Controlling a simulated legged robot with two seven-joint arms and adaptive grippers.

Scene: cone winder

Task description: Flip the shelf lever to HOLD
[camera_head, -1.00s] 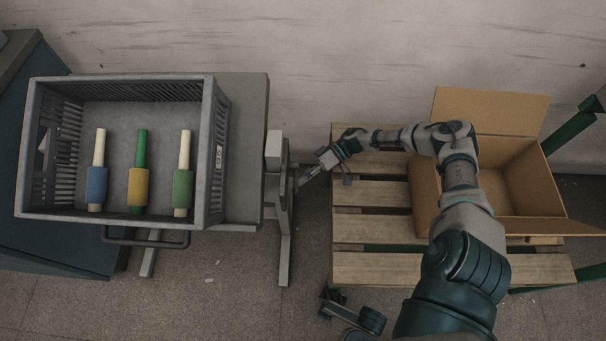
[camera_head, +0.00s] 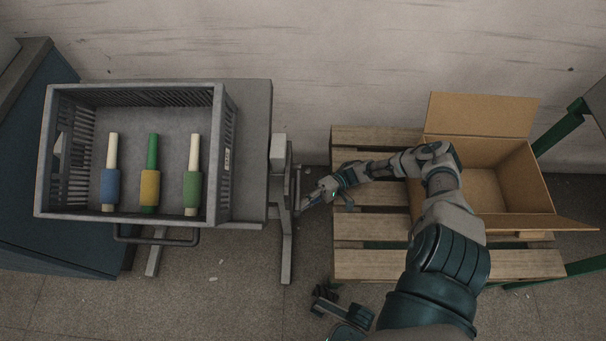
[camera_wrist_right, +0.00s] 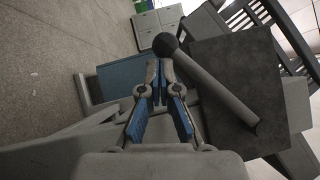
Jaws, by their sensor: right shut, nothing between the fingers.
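The shelf lever is a grey rod with a dark ball knob (camera_wrist_right: 165,44); in the wrist view it slants from the knob, just beyond my fingertips, down right across a dark grey plate (camera_wrist_right: 230,75). In the head view a thin upright rod (camera_head: 298,181) shows at the right side of the grey stand (camera_head: 279,150); it looks like the lever. My right gripper (camera_head: 312,196) is beside its lower end. In the wrist view my right gripper's fingers (camera_wrist_right: 160,72) are shut and empty, close to the knob; I cannot tell whether they touch it. No HOLD marking is readable.
A grey crate (camera_head: 226,150) with three yarn-wound tubes stands at the left on a grey shelf (camera_head: 255,125). A wooden pallet (camera_head: 375,228) bears an open cardboard box (camera_head: 530,185) at the right.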

